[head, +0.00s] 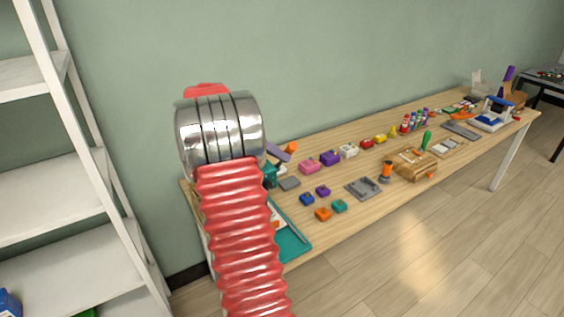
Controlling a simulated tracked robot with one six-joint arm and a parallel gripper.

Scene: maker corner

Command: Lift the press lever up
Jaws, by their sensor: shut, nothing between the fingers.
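Just right of my arm, at the near left end of the wooden table, stands a teal thing (269,174) that looks like the press. A purple bar (279,153) shows above it, with an orange end piece (291,147) beside the bar, which looks like the lever. My arm hides the left part of it, so I cannot tell the lever's exact angle. My red ribbed arm and its shiny metal joint fill the picture left of it. My gripper's fingers do not show.
The wooden table (335,222) runs along the wall to the far right. Small coloured blocks (323,214), a grey plate (363,188) and a wooden box (414,164) lie on it. A teal tray (293,245) is at the near edge. White shelves (60,200) stand left; floor is clear at right.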

